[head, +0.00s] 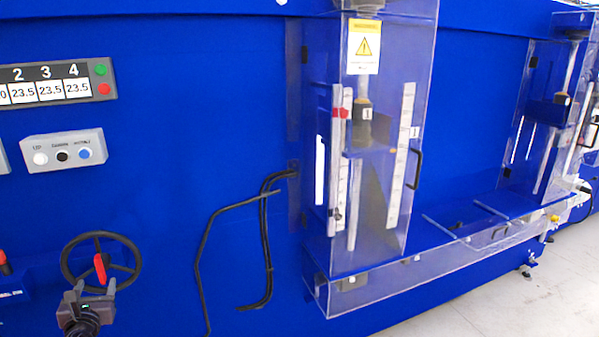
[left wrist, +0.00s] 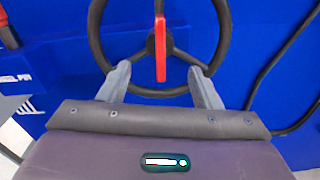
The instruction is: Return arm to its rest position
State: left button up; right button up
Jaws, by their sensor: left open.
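My left gripper (head: 94,290) is at the lower left of the head view, in front of a black handwheel (head: 133,263) with a red handle (head: 100,268). I cannot tell whether a fingertip touches the wheel rim. My right gripper is in neither view.
A clear guard box (head: 425,95) with a warning label (head: 364,47) juts from the blue machine at centre right. Black cables (head: 266,235) hang left of it. A display panel (head: 50,85) and button box (head: 64,150) sit above the wheel. Floor (head: 500,305) shows at lower right.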

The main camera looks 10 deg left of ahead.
pick_arm(q)
jog(key=s+d+f+n+g+h, duration=0.2)
jog(key=s+d+n+g+h, duration=0.15)
jog(key=s+d+n, duration=0.8)
jog(key=s+d+f+n+g+h, duration=0.4)
jog(key=d+n, duration=0.4)
jog(key=d, duration=0.8)
jog(key=s+d+f+n+g+h, duration=0.15)
jog(key=s+d+n+g, duration=0.25)
jog(key=s+d+n, duration=0.75)
notch_tip(320, 180, down, 28)
jog(key=w+d+f+m+g, duration=0.1)
jog(key=m, duration=0.1)
jog(key=s+a+f+g, duration=0.1)
jog(key=s+a+f, duration=0.2)
jog(key=s+f, duration=1.6)
jog(key=shift+s+a, duration=0.15)
jog(key=shift+s, duration=0.25)
